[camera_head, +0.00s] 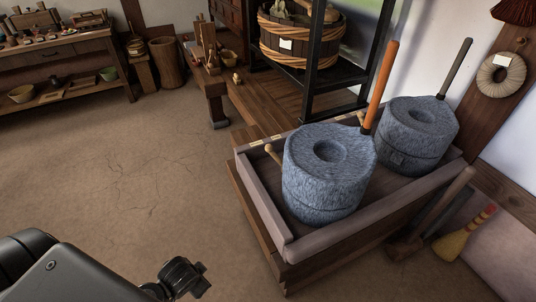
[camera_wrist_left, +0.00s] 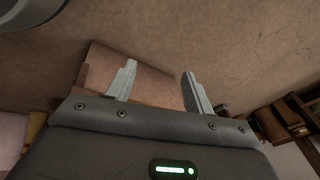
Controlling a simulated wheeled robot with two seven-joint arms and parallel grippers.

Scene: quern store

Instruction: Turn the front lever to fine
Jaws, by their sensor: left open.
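Two grey stone querns sit in a wooden trough (camera_head: 262,207). The front quern (camera_head: 322,180) has an upright orange handle (camera_head: 381,86); the rear quern (camera_head: 417,130) has a dark grey one (camera_head: 455,68). The front lever (camera_head: 272,154) is a short pale wooden stick with a rounded end, poking out at the front quern's left side; its base is hidden by the stone. Small pale labels (camera_head: 265,141) lie along the trough's rim near it. My left gripper (camera_wrist_left: 158,70) is open and empty, and its arm is low at the left, clear of the trough. My right gripper is not in view.
A black rack (camera_head: 307,75) with a rope-bound tub (camera_head: 291,42) stands behind the trough. A broom (camera_head: 462,236) leans at its right. A workbench (camera_head: 75,50) stands at the far left. The floor left of the trough is clear.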

